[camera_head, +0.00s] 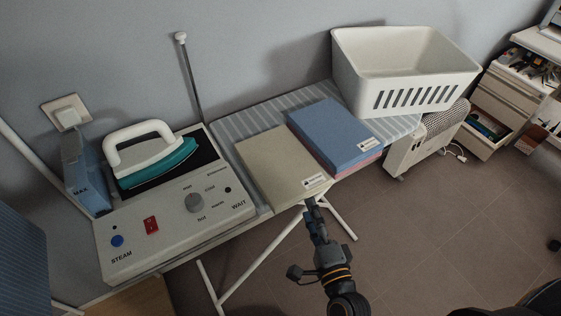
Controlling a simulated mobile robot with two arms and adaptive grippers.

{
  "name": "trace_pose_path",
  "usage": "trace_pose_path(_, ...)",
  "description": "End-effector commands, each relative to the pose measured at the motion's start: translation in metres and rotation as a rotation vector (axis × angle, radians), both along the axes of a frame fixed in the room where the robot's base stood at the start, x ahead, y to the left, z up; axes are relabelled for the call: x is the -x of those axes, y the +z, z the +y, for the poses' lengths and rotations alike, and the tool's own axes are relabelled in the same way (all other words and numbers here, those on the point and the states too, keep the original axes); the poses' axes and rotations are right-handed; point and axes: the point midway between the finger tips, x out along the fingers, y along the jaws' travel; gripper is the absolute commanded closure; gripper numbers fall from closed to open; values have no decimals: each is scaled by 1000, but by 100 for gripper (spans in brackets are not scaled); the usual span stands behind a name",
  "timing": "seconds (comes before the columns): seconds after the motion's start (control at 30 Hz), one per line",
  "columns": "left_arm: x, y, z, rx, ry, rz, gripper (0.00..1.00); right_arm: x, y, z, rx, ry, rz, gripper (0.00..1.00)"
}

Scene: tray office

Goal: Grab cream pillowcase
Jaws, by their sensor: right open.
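The cream pillowcase (272,168) is a flat folded rectangle with a small white label at its front right corner. It lies on the striped ironing board (233,131), between the ironing station and the blue pillowcase. My right gripper (312,205) is at the front edge of the cream pillowcase, near the label corner. It is open, seen from behind, and its fingertips are small. I cannot tell whether they touch the cloth. My left gripper is not in view.
A blue folded pillowcase (330,130) lies on a pink one (360,163) just right of the cream one. An ironing station (180,205) with an iron (150,155) stands at left. A white basket (405,70) stands behind right. A heater (425,140) and drawers (500,105) are beyond.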

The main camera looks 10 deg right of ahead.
Motion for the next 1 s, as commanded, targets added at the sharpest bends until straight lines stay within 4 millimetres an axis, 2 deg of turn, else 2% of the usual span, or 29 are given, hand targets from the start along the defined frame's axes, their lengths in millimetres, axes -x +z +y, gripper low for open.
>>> trace_pose_path(0.1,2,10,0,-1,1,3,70,-17,7,0,0,-1,-3,51)
trace_pose_path(0.3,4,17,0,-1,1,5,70,-44,5,1,2,-1,-1,51)
trace_pose_path(0.6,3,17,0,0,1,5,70,-49,3,1,2,0,0,51)
trace_pose_path(0.63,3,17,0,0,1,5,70,-49,3,1,2,0,0,55)
trace_pose_path(0.8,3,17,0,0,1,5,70,-49,3,1,2,0,0,90)
trace_pose_path(0.87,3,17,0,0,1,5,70,-49,3,1,2,0,0,100)
trace_pose_path(1.0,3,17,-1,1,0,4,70,-49,4,1,2,-1,-2,100)
